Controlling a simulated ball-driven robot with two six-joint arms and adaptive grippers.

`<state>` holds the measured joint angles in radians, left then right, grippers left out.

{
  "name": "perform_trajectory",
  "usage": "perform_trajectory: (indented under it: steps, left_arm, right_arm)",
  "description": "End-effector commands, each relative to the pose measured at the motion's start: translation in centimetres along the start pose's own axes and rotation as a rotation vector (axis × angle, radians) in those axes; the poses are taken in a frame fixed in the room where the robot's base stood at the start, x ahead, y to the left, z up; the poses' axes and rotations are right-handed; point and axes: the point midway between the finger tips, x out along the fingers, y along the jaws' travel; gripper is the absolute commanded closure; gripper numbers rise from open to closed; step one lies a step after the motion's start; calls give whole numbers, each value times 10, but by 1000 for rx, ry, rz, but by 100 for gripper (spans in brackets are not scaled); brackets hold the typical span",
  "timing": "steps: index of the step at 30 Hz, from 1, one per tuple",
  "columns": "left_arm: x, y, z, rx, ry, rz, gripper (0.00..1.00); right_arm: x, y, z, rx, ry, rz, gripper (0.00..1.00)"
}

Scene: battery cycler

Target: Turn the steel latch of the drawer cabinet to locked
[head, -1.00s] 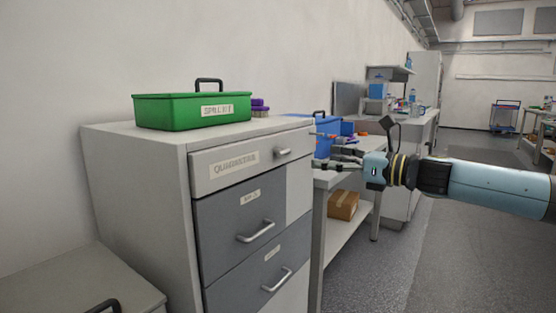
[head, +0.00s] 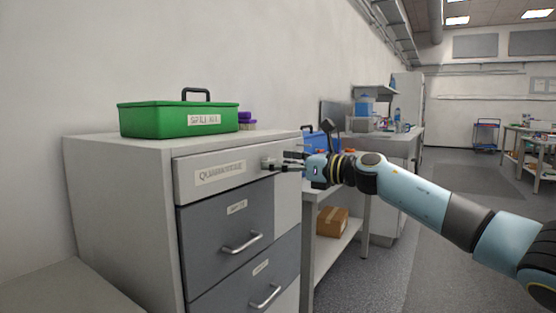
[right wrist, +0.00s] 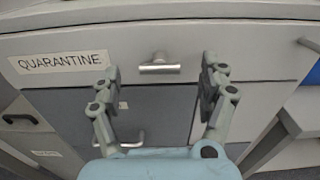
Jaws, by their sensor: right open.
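The grey drawer cabinet (head: 120,190) stands at the left, its top drawer labelled QUARANTINE (right wrist: 62,62). The steel latch (right wrist: 159,67) on that drawer's front is a short bar lying horizontally below a small round boss. In the head view the latch (head: 267,162) is partly hidden by my fingers. My right gripper (head: 284,161) is open in front of the latch. In the right wrist view its fingers (right wrist: 160,70) stand one to each side of the bar, with gaps on both sides. My left gripper is not in view.
A green spill-kit box (head: 180,121) sits on the cabinet top. Two lower drawers have bar handles (head: 242,243). A bench (head: 345,180) with a blue box (head: 312,143) and a cardboard box (head: 331,222) stands close to the right. Open floor lies further right.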

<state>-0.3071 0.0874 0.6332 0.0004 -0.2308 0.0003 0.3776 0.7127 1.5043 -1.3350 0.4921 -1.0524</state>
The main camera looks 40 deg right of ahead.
Motion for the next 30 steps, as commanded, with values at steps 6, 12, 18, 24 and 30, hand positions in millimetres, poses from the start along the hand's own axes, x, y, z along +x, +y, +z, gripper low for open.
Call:
perform_trajectory:
  steps: [6,12,18,24,30]
  left_arm:
    - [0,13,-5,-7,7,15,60]
    - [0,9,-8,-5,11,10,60]
    - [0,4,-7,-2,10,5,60]
    - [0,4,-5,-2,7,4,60]
    - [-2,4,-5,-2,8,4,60]
  right_arm:
    - [9,1,-1,1,2,2,22]
    - [9,1,-1,0,2,1,24]
    - [9,1,-1,0,2,1,50]
    - [9,0,-1,0,2,1,76]
    - [9,0,-1,7,2,0,80]
